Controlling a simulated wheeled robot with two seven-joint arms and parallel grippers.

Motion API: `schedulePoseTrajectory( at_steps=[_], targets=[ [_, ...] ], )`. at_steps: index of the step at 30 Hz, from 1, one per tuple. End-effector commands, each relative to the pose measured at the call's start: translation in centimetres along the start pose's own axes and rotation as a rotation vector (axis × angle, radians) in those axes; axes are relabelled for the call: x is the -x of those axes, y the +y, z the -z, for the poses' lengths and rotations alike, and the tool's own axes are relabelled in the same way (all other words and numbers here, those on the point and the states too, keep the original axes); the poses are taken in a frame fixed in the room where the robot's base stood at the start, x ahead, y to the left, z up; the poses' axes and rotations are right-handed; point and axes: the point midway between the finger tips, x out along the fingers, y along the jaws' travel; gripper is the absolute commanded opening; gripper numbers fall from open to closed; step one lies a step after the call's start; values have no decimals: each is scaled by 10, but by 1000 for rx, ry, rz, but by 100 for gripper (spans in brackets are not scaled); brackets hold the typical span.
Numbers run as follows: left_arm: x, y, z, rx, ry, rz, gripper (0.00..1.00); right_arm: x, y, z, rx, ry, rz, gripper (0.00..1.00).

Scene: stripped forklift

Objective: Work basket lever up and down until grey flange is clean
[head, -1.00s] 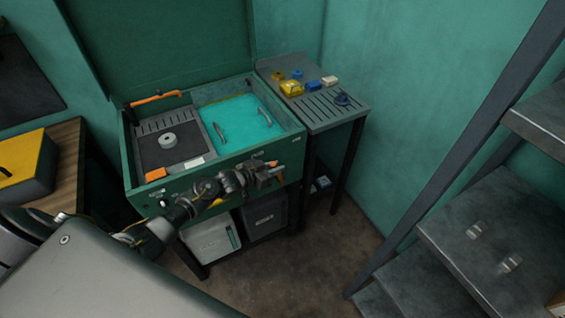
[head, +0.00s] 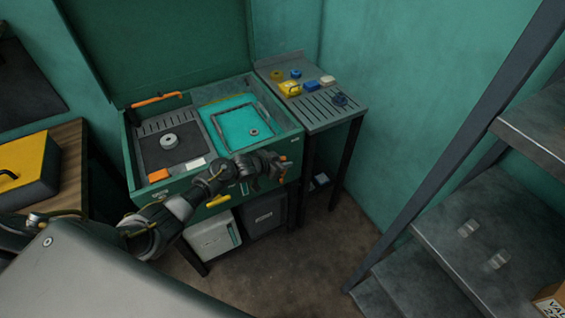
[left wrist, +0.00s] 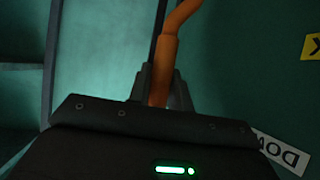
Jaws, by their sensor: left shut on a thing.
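The green parts washer stands open, with teal fluid in its right basin. The basket (head: 218,124) shows as a rectangular frame at the fluid surface. A small grey ring-shaped flange (head: 254,132) lies in it; its cleanliness is too small to tell. The orange basket lever (head: 284,158) is at the washer's front right. My left gripper (head: 277,164) is shut on it; the left wrist view shows the orange lever (left wrist: 163,72) between the fingers (left wrist: 160,88). My right gripper is not in view.
A thicker grey ring (head: 168,141) sits on the dark mat at the basin's left. A slotted side table (head: 322,112) holds yellow, blue and white items. Grey steps (head: 480,225) stand at the right. The floor between is clear.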

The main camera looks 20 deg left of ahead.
Motion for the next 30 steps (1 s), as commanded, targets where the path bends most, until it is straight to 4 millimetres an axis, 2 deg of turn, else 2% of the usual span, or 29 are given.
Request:
schedulePoseTrajectory(
  at_steps=[1, 6, 17, 20, 30],
  targets=[
    [-1, 1, 1, -1, 5, -2, 22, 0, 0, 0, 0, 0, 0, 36],
    [0, 1, 1, 0, 4, -1, 42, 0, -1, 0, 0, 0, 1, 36],
    [6, -1, 0, 0, 4, 1, 42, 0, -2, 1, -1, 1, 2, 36],
    [16, 0, 0, 1, 4, 0, 42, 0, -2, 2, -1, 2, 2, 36],
    [76, 1, -1, -3, 4, -1, 42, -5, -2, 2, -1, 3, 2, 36]
  ],
)
